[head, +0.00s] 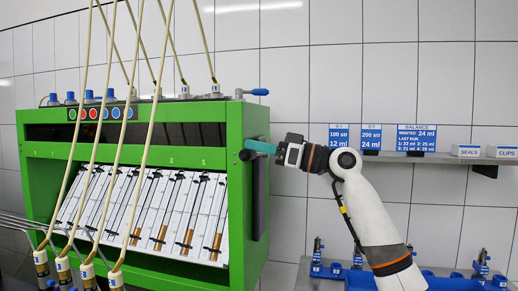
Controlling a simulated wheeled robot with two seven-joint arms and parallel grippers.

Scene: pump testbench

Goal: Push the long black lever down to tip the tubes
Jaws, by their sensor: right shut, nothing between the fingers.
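The green pump testbench (236,200) stands at the left. A long upright black part, seemingly the lever or its slot (260,205), runs down its right side panel. My right gripper (268,148) is at the upper end of that part, pointing left, with teal finger-like pieces against or just in front of it. It is shut and holds nothing; whether it touches the lever I cannot tell. The glass tubes (188,226) stand slanted in a white rack in the bench front, some with amber liquid in their lower parts. My left gripper is out of view.
A short blue-handled lever (255,92) sticks out at the bench top right. Cream hoses (151,120) hang before the rack. A shelf (440,158) with blue signs is on the tiled wall. Blue fixtures (435,281) stand at lower right.

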